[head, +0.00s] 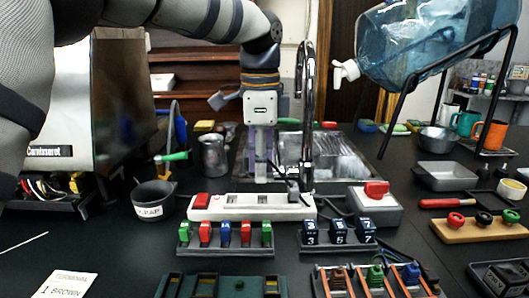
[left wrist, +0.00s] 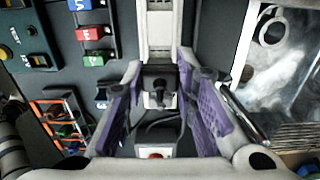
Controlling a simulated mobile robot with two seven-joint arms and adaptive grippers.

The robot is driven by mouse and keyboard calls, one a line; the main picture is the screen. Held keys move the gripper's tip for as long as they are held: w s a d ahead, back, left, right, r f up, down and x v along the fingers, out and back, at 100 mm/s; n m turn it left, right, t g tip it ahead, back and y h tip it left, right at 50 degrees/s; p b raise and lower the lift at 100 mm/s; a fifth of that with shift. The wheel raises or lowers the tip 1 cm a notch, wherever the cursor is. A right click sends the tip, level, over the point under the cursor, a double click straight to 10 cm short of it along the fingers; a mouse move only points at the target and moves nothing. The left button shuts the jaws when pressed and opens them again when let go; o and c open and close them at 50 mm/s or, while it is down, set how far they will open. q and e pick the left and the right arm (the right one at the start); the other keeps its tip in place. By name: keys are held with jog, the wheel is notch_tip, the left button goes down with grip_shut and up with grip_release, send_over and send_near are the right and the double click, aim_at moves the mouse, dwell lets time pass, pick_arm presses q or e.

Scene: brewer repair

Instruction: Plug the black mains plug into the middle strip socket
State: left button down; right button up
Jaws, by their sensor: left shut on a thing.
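The white power strip (head: 225,209) lies across the table, with a red switch at its left end. In the left wrist view the strip (left wrist: 157,45) runs up from the middle. The black mains plug (left wrist: 158,90) shows between the purple fingers of my left gripper (left wrist: 160,62), with a dark cord below it. My left gripper is shut on it; the contact at the fingertips is unclear. Whether the plug is seated cannot be told.
A grey box with a red switch (head: 375,190) stands right of the strip. Coloured blocks (head: 226,233) and dark numbered blocks (head: 338,231) stand in front. The tap (head: 307,100) and sink (head: 340,153) are close behind. The scrap cup (head: 153,199) stands left.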

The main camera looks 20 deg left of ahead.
pick_arm(q)
notch_tip(320, 180, down, 4)
jog(key=shift+r, duration=0.4)
jog(key=shift+d, duration=0.1)
jog(key=shift+f, duration=0.8)
dwell(1.6)
jog(key=c, duration=1.2)
grip_release()
notch_tip(320, 180, up, 12)
